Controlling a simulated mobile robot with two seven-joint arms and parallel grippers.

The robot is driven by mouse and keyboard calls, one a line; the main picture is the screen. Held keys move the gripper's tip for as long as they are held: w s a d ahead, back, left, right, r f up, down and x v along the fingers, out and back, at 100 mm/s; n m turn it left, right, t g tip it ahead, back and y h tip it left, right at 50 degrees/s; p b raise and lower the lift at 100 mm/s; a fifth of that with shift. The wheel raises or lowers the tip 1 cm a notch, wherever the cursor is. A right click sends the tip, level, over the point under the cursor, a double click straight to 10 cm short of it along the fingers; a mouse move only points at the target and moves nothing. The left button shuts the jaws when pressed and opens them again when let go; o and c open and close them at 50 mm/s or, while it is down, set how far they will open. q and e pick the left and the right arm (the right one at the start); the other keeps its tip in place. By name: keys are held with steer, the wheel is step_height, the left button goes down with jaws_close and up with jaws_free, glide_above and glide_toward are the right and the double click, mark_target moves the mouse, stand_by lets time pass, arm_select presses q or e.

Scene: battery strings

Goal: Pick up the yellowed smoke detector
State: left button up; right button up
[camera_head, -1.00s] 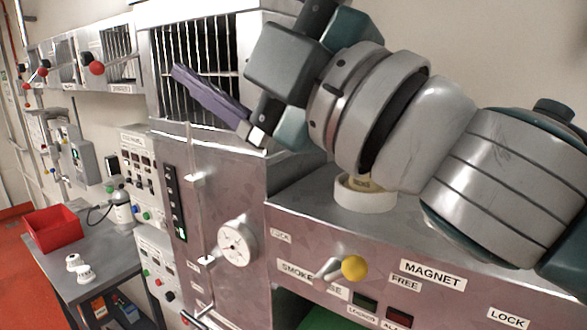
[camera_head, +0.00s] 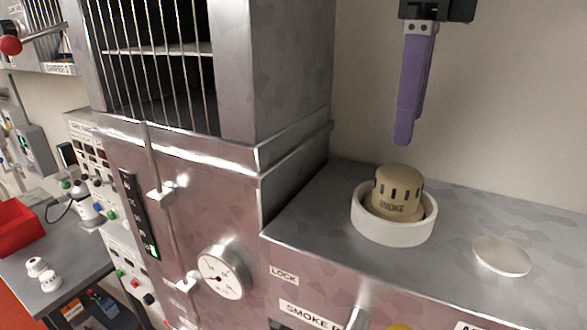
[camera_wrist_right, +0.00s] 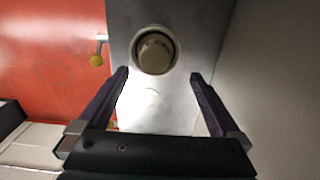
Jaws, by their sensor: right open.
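The yellowed smoke detector (camera_head: 398,193) is a tan, slotted cylinder sitting upright inside a white ring (camera_head: 393,232) on top of the metal cabinet. My right gripper (camera_head: 403,140) hangs above and behind it in the head view, its purple fingers pointing down and apart from it. In the right wrist view the smoke detector (camera_wrist_right: 155,52) lies in its ring beyond the fingertips, and the right gripper (camera_wrist_right: 160,78) is open with nothing between its fingers. My left gripper is not in view.
A flat white disc (camera_head: 502,256) lies on the cabinet top right of the ring. A tall barred metal cabinet (camera_head: 290,80) rises at left. A yellow knob (camera_wrist_right: 96,60) sticks out from the cabinet front. A red bin (camera_head: 18,228) stands on the side table.

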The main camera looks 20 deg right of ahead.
mark_target(400, 172)
steer(key=f, duration=0.1)
steer(key=f+b, duration=0.1)
steer(key=f, duration=0.1)
steer(key=shift+s+a+f+b, duration=0.1)
steer(key=shift+s+f+b, duration=0.15)
steer(key=shift+f+b, duration=0.15)
step_height(400, 172, down, 5)
steer(key=b, duration=0.2)
steer(key=shift+s+a+r+b, duration=0.15)
steer(key=shift+b, duration=0.25)
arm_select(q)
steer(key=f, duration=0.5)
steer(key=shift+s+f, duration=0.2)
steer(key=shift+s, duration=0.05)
arm_select(e)
steer(key=shift+r, duration=0.1)
steer(key=c, duration=1.5)
